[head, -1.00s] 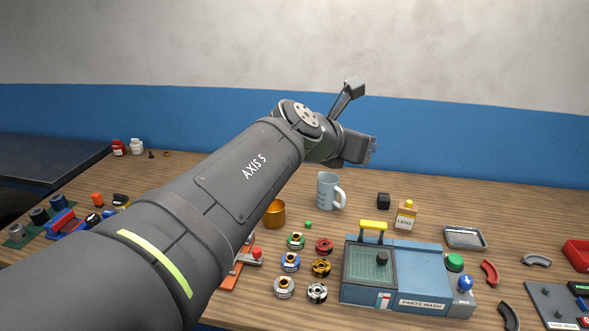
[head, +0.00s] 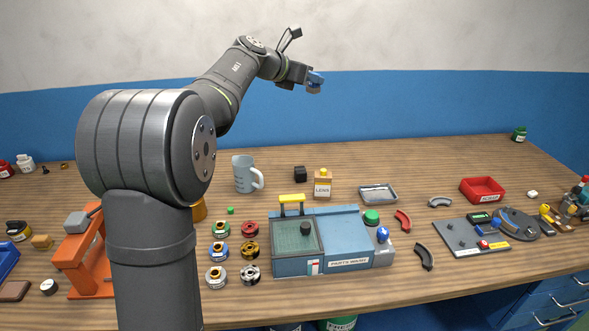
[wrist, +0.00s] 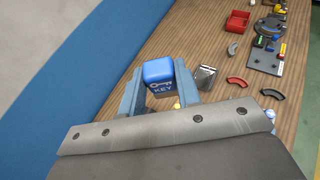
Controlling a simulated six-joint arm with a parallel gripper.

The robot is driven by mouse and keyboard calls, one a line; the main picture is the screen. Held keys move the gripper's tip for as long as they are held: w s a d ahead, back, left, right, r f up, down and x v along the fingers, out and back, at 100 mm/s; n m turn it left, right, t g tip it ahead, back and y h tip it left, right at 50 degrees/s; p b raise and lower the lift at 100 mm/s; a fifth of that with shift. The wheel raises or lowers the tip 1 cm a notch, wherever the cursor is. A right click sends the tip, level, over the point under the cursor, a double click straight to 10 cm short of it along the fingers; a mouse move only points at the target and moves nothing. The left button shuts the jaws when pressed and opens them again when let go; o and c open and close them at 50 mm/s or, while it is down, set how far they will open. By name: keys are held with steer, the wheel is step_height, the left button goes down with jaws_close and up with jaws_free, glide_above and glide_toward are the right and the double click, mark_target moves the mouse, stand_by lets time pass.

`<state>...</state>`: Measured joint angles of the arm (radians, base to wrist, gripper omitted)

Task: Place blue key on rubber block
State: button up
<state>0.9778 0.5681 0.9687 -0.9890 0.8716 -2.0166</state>
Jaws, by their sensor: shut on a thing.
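The blue key (wrist: 158,72) is a blue block with a white key symbol and the word KEY. It sits between the two fingers of my gripper (wrist: 160,98) in the wrist view. In the head view my gripper (head: 313,86) is high above the back of the bench, with the blue key (head: 315,77) at its end. A small black block (head: 300,174), which looks like the rubber block, stands on the bench left of the LENS bottle, well below my gripper. Its top looks bare. I cannot make it out in the wrist view.
The LENS bottle (head: 323,185) stands close to the black block. A measuring jug (head: 244,174) is to its left and a metal tray (head: 378,194) to the right. The parts washer (head: 346,240) is in front. The bench behind the black block is clear.

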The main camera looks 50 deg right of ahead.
steer(key=d+f+m+g, duration=0.3)
steer(key=d+f, duration=0.4)
steer(key=d, duration=0.4)
glide_above(297, 170)
steer(key=shift+y, duration=0.4)
step_height(297, 170, down, 25)
steer(key=shift+s, duration=0.1)
steer(key=shift+a+f, duration=0.1)
steer(key=shift+f, duration=1.85)
steer(key=shift+f, duration=0.15)
steer(key=o, duration=1)
